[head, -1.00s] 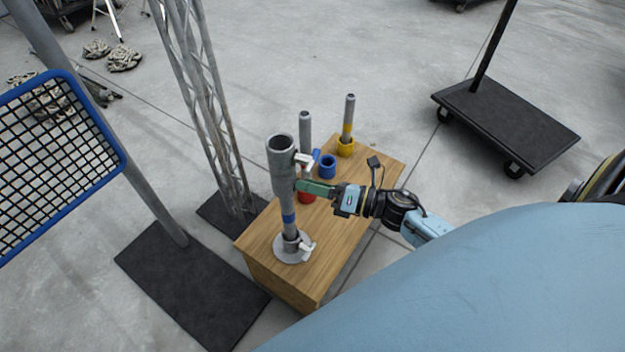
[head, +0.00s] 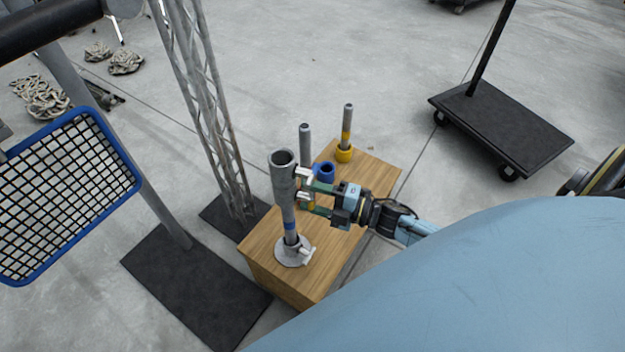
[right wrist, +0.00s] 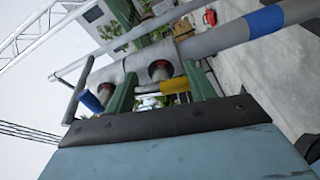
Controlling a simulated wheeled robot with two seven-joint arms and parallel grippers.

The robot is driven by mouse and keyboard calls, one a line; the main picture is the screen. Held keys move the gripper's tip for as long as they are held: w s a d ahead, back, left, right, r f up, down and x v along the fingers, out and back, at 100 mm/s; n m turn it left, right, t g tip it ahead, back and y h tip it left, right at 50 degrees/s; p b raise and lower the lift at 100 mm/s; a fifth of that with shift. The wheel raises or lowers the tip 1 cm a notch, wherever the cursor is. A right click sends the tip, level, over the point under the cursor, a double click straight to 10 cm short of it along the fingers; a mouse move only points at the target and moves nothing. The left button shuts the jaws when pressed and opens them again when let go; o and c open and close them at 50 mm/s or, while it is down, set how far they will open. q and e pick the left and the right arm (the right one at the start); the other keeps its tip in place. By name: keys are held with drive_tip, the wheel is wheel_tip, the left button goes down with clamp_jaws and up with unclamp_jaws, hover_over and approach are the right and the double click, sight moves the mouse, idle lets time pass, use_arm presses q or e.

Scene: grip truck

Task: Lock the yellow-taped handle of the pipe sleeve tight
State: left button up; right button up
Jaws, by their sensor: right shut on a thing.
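The grey pipe sleeve (head: 284,180) sits on top of an upright pipe with a blue band (head: 290,226), which stands in a round base (head: 294,258). Two pale handles show at the sleeve's right side in the head view. In the right wrist view, the yellow-taped handle (right wrist: 174,86) lies between my right gripper's green fingers, near the right finger. A blue-taped handle (right wrist: 92,102) is outside the left finger. My right gripper (head: 316,199) is shut on the yellow-taped handle, its fingers well apart; the exact contact is unclear. My left gripper is out of view.
The wooden box (head: 350,210) also carries a blue ring (head: 325,172) and a pipe in a yellow base (head: 344,155). A truss tower (head: 215,120) and a blue-framed mesh panel (head: 70,195) stand left. A black cart (head: 500,125) stands right.

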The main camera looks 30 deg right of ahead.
drive_tip(key=m+p, duration=0.1)
drive_tip(key=m, duration=0.2)
drive_tip(key=shift+m, duration=0.4)
drive_tip(key=shift+f+m+p, duration=0.1)
drive_tip(key=shift+m+p, duration=0.25)
drive_tip(key=shift+m, duration=0.55)
drive_tip(key=m+p, duration=0.1)
drive_tip(key=m, duration=0.2)
drive_tip(key=shift+a+m, duration=0.15)
drive_tip(key=shift+m, duration=0.15)
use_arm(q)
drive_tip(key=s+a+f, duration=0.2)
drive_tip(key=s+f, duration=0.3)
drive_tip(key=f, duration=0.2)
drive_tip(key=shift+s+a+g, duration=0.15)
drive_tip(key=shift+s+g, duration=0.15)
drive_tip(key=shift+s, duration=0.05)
use_arm(e)
drive_tip(key=m, duration=0.4)
drive_tip(key=shift+s+a+f, duration=0.1)
use_arm(q)
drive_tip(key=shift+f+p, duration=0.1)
drive_tip(key=shift+p, duration=0.2)
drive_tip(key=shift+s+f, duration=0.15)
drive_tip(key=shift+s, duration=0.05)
use_arm(e)
drive_tip(key=shift+m, duration=0.4)
